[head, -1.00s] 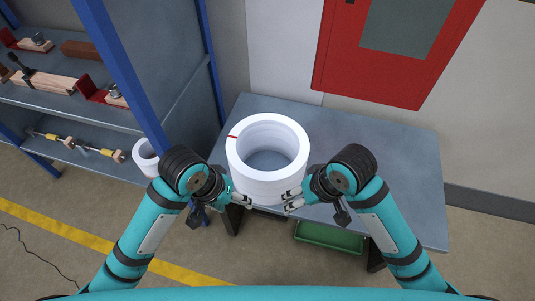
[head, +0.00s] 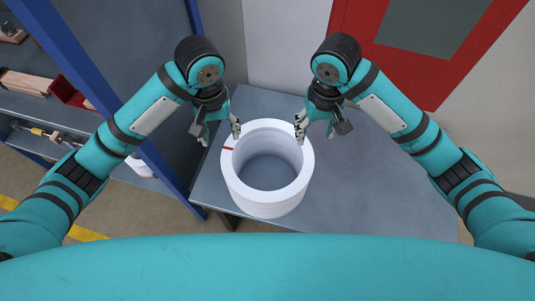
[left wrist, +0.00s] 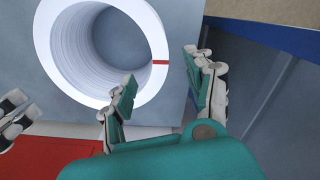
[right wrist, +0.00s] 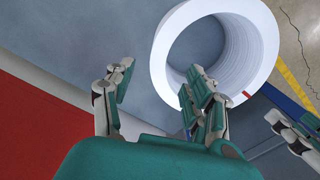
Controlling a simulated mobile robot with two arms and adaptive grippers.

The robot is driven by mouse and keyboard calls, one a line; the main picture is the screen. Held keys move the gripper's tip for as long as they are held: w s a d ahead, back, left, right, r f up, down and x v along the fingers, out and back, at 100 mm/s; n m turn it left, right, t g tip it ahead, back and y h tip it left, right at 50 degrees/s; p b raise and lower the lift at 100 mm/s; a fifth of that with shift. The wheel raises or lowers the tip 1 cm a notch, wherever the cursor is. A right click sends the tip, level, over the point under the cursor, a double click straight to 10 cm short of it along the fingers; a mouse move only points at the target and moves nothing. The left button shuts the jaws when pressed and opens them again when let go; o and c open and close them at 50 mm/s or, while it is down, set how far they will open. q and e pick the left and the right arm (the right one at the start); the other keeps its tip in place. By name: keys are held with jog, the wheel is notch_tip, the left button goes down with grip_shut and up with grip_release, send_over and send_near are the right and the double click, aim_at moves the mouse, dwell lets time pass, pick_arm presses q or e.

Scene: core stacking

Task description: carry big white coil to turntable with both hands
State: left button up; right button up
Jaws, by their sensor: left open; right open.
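The big white coil (head: 265,208), a thick ring with a red mark on its rim, sits on the grey table. It also shows in the left wrist view (left wrist: 52,70) and the right wrist view (right wrist: 258,40). My left gripper (head: 218,134) is open and empty above the coil's far left side. Its two fingers (left wrist: 160,80) are spread, one overlapping the rim in view. My right gripper (head: 314,128) is open and empty by the coil's far right side, fingers (right wrist: 158,88) apart. Whether any finger touches the coil I cannot tell. I cannot make out a turntable.
The grey table (head: 365,195) has bare room right of the coil. A blue-framed shelf (head: 105,95) with wooden parts and clamps stands at the left. A small white coil (head: 138,167) is partly hidden behind its post. A red panel (head: 385,70) is on the back wall.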

aim_at(229, 165)
pick_arm(q)
jog(key=f, duration=1.7)
jog(key=shift+s+f, duration=0.1)
jog(key=shift+s, duration=0.25)
pick_arm(e)
jog(key=f, duration=1.7)
jog(key=shift+s+f, duration=0.1)
jog(key=shift+s, duration=0.3)
pick_arm(q)
grip_shut()
pick_arm(e)
grip_shut()
pick_arm(q)
jog(key=shift+w+r, duration=0.15)
jog(key=shift+r, duration=0.05)
pick_arm(e)
jog(key=shift+w+r, duration=0.15)
jog(key=shift+r, duration=0.05)
